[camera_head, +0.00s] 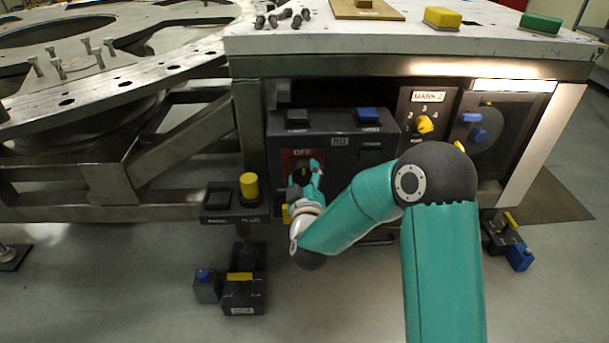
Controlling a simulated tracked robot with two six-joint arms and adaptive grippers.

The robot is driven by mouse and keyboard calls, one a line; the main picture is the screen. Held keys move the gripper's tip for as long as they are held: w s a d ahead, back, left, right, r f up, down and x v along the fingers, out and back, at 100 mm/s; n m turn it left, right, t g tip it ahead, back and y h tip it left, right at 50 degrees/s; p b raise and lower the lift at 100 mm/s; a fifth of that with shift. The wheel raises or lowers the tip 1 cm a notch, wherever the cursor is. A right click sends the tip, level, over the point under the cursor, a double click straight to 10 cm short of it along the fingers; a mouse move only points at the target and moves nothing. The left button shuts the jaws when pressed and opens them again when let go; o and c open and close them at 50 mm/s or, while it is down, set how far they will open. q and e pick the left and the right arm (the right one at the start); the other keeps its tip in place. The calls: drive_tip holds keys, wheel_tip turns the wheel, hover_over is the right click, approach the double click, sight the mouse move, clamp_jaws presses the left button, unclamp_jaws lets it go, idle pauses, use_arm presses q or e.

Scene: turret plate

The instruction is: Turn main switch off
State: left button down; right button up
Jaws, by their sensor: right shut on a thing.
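The main switch sits on a dark control box (345,150) under the bench, at a red plate marked OFF (290,156). My right arm, teal, reaches in from the lower right. My right gripper (304,174) is at the red plate and is shut on the switch handle. The gripper hides most of the handle, so its angle is hard to tell. My left gripper is not in view.
Right of the box is a MARK 2 panel with a yellow knob (424,124). A pedestal with a yellow plug (249,187) stands close left of my gripper. A bench top (330,38) overhangs the box. Grey floor (130,280) is open at lower left.

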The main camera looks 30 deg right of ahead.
drive_tip(key=shift+a+n, duration=0.1)
drive_tip(key=shift+n, duration=0.3)
drive_tip(key=o, duration=1.2)
drive_tip(key=shift+c, duration=0.2)
drive_tip(key=v, duration=0.7)
drive_tip(key=shift+s, duration=0.25)
drive_tip(key=shift+a+f, duration=0.1)
drive_tip(key=shift+f, duration=0.05)
